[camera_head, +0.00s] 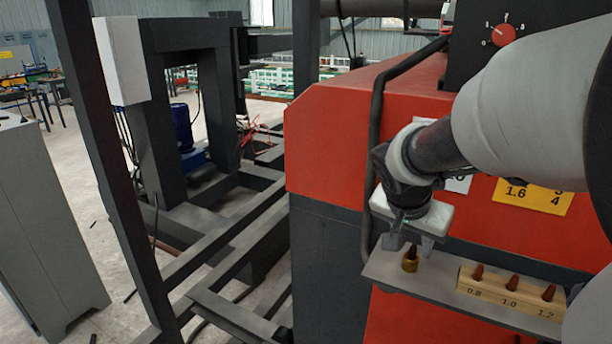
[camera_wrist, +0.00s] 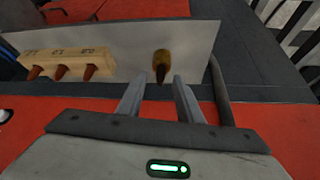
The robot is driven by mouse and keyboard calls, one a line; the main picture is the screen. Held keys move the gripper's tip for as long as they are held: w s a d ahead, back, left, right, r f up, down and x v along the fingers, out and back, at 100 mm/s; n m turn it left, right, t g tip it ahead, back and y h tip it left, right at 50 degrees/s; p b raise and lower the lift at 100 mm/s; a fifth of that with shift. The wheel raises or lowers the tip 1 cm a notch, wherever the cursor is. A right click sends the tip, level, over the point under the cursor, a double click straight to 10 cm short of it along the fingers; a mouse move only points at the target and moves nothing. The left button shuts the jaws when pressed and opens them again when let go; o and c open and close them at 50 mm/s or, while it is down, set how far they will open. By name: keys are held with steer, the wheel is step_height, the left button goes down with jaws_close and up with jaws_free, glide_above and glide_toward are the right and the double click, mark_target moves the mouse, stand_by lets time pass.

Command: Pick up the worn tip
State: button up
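The worn tip appears to be the dark tip (camera_head: 411,252) on a small brass holder (camera_head: 410,265) standing on the grey shelf. In the wrist view the tip (camera_wrist: 161,74) shows in front of the brass holder (camera_wrist: 162,56). My gripper (camera_head: 410,244) is just above it, pointing down, with its fingers to either side in the picture. In the wrist view my gripper (camera_wrist: 158,82) is open, and the tip shows in the gap between the fingertips. I see no finger touching it. Wear on the tip is too small to tell.
A wooden block (camera_head: 510,295) marked 0.8, 1.0 and 1.2 holds three copper-coloured tips, right of the holder on the shelf (camera_head: 432,277). A red machine (camera_head: 345,125) rises behind the shelf. A black cable (camera_head: 375,150) hangs close left of my gripper.

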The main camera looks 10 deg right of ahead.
jaws_close()
steer(key=shift+r, duration=0.15)
